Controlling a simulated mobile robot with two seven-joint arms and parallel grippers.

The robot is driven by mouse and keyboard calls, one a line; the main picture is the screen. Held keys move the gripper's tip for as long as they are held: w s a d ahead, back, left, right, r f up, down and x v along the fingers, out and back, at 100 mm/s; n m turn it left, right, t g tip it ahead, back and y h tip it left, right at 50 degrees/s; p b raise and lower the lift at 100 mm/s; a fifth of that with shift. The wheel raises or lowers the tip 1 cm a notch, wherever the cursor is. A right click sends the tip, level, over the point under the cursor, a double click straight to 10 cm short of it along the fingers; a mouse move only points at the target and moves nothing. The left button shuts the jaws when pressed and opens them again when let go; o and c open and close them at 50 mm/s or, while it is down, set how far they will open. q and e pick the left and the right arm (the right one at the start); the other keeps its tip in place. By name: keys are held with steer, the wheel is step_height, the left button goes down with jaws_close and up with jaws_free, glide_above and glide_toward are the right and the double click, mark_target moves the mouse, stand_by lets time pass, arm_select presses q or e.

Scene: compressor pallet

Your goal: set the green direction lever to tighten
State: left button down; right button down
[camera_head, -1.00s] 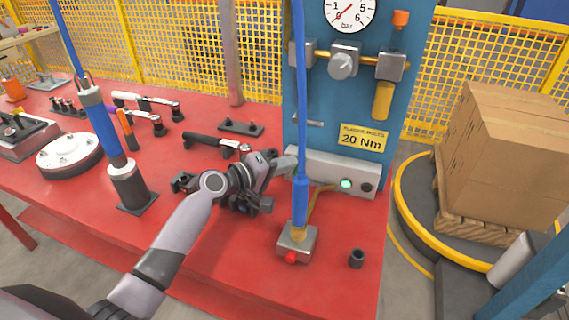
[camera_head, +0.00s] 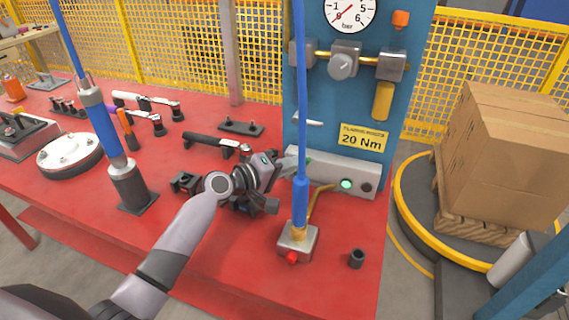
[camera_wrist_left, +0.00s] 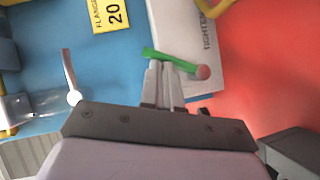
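In the left wrist view the green direction lever (camera_wrist_left: 168,58) lies slantwise along the edge of a white-grey box (camera_wrist_left: 195,35), with a dull red round end (camera_wrist_left: 203,72) at its right. The word TIGHTEN (camera_wrist_left: 208,33) is printed on the box, above that end. My left gripper (camera_wrist_left: 168,66) has its fingers together, tips right at the lever; I cannot tell whether they touch it. Nothing shows between them. In the head view my left gripper (camera_head: 290,165) is in front of the grey box (camera_head: 325,170) and hides the lever. My right gripper is not in view.
A blue hose tool on a base (camera_head: 297,241) stands close right of my gripper. The blue panel (camera_head: 410,70) carries a gauge, valves and a pale lever (camera_head: 308,121). A dark socket (camera_head: 356,258) stands at the right.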

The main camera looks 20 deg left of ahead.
arm_select(q)
steer(key=shift+d, duration=1.1)
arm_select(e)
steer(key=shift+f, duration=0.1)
arm_select(q)
steer(key=shift+f, duration=0.1)
